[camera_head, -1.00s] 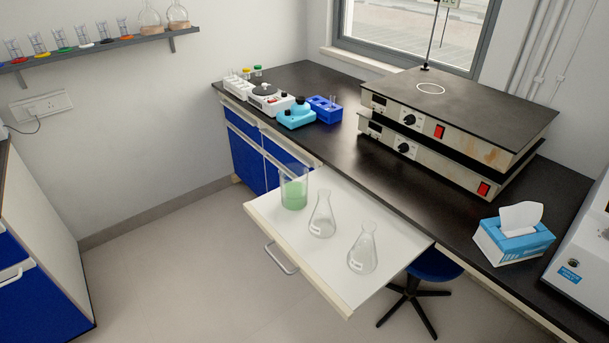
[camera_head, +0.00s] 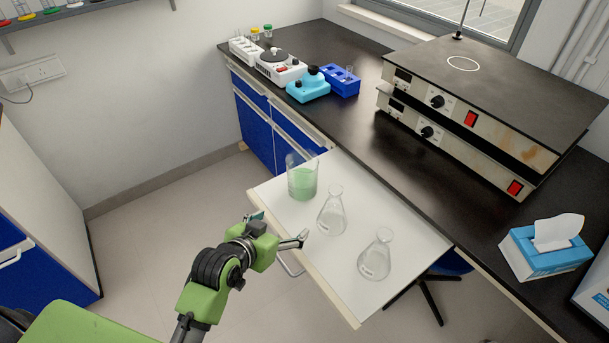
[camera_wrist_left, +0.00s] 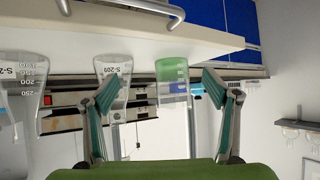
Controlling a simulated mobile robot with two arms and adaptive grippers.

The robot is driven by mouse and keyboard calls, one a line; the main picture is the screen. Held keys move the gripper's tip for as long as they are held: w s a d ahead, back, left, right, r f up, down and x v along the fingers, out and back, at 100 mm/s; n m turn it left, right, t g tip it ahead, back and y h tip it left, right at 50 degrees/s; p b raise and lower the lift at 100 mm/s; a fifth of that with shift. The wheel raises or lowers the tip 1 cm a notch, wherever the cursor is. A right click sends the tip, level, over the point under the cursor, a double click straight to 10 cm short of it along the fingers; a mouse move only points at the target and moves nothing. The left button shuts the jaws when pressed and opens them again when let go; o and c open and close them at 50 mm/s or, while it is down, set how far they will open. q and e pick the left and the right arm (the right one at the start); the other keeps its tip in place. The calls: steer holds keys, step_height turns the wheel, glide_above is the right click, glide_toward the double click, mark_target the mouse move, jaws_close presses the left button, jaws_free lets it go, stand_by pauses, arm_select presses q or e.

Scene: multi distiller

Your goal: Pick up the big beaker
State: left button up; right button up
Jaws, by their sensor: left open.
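The big beaker (camera_head: 302,181) is clear glass with green liquid in it. It stands upright on the white pull-out shelf (camera_head: 405,235), near its far left corner. My left gripper (camera_head: 279,226) is open and empty at the shelf's front edge, short of the beaker and apart from it. In the left wrist view the beaker (camera_wrist_left: 172,82) shows upside down between the spread fingers (camera_wrist_left: 158,88), closer to the right one. My right gripper is not in view.
Two conical flasks, one near (camera_head: 332,214) and one farther right (camera_head: 375,257), stand on the shelf beside the beaker. A shelf handle (camera_head: 291,266) sticks out below the front edge. Hot plates (camera_head: 480,120) and a tissue box (camera_head: 546,250) stand on the dark bench.

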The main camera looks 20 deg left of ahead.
arm_select(q)
steer(key=t, duration=0.2)
glide_toward(296, 185)
steer(key=shift+n, duration=0.3)
steer(key=x, duration=0.9)
steer(key=shift+d+r, duration=0.1)
steer(key=shift+x, duration=2.9)
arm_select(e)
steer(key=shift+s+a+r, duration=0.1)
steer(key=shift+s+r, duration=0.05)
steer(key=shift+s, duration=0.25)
arm_select(q)
steer(key=c, duration=1.5)
steer(key=shift+c, duration=0.7)
steer(key=shift+r, duration=0.1)
